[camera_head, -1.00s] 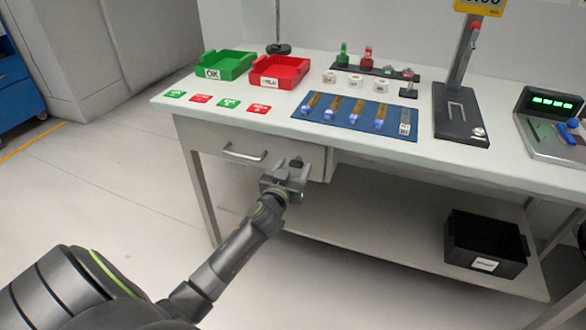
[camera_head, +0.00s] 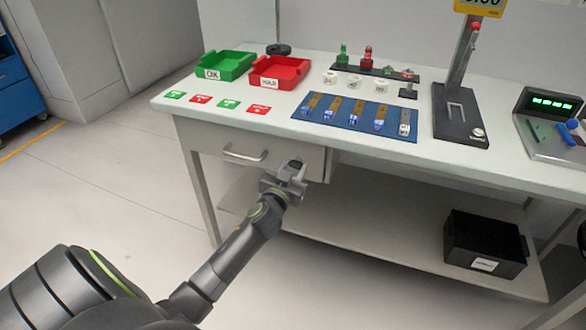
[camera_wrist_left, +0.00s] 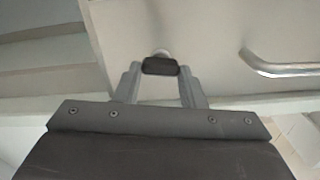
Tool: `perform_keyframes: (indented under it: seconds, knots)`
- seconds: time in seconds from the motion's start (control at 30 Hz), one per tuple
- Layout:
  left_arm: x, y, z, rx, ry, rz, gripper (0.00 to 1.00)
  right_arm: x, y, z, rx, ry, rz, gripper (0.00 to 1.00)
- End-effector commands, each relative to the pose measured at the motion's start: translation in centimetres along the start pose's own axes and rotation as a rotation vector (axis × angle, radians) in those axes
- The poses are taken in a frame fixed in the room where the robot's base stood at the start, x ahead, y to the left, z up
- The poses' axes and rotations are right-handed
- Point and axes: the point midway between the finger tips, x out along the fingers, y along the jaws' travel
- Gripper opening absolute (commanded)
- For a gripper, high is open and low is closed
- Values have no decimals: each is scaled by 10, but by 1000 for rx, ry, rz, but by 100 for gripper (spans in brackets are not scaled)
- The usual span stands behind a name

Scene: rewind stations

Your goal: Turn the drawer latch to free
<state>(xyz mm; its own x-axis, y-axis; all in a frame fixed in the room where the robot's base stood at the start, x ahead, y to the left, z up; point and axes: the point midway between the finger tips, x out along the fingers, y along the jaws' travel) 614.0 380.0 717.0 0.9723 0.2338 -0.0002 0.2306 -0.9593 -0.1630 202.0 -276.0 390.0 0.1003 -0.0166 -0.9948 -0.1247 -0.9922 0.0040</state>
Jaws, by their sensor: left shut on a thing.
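The drawer latch (camera_wrist_left: 160,66) is a small dark bar on a pale round base, on the drawer front. In the left wrist view the bar lies level across the picture, between my left gripper's two fingertips (camera_wrist_left: 159,70), which touch its ends. In the head view my left gripper (camera_head: 292,172) is shut on the latch (camera_head: 295,162), which is partly hidden by the fingers. The drawer (camera_head: 205,136) looks closed, with its metal handle (camera_head: 245,156) left of the latch. My right gripper is out of view.
The white table (camera_head: 440,160) carries a green bin (camera_head: 226,65), a red bin (camera_head: 279,72) and a blue mat (camera_head: 345,126) with several strips. A black crate (camera_head: 484,245) stands on the lower shelf. The floor left of the table is clear.

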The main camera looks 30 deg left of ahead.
Motion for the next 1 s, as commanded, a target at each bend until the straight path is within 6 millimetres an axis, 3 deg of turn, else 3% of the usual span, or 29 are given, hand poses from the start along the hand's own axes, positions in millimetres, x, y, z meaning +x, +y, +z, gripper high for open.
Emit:
perform_keyframes:
  seconds: [1.0]
  knots:
    - [0, 5, 2, 952, -1, 1, 14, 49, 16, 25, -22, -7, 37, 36]
